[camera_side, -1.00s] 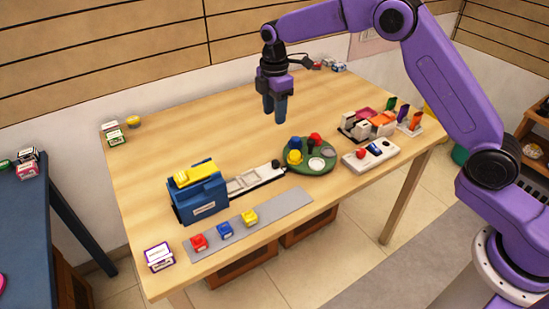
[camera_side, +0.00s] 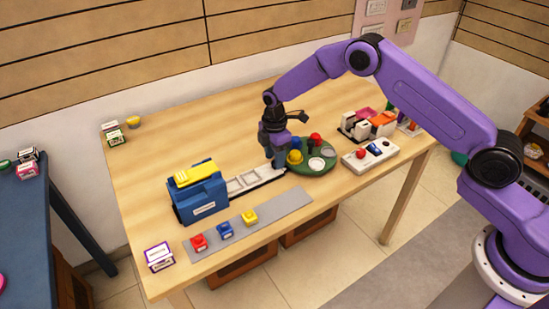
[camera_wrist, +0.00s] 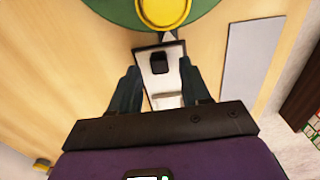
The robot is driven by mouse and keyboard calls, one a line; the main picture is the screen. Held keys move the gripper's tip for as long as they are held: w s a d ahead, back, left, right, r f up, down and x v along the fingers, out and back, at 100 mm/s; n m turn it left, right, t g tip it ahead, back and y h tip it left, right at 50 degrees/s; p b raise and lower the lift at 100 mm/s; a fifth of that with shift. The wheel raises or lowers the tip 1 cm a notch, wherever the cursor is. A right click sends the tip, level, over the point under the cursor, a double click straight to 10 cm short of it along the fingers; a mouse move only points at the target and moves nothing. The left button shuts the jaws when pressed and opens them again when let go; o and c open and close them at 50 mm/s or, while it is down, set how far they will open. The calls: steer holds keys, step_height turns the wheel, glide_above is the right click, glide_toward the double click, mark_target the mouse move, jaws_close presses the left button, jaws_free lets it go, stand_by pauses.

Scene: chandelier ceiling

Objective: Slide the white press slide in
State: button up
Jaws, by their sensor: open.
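The white press slide (camera_side: 246,179) sticks out to the right from the blue press (camera_side: 203,200), which has a yellow top. My gripper (camera_side: 279,162) is lowered over the slide's outer right end and hides part of it. In the wrist view the slide's end (camera_wrist: 151,80), with a dark knob (camera_wrist: 158,62), lies between the two fingers of my gripper (camera_wrist: 158,85). The fingers are apart, one on each side of the slide. I cannot tell whether they touch it.
A green round tray (camera_side: 318,172) with coloured pieces stands close to the right of my gripper. A grey strip (camera_side: 272,213) with red, blue and yellow blocks lies in front. A white button box (camera_side: 370,154) is further right.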

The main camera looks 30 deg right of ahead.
mark_target(249, 179)
steer(key=shift+f, duration=0.5)
jaws_close()
steer(key=a, duration=0.9)
jaws_free()
steer(key=shift+r, duration=0.1)
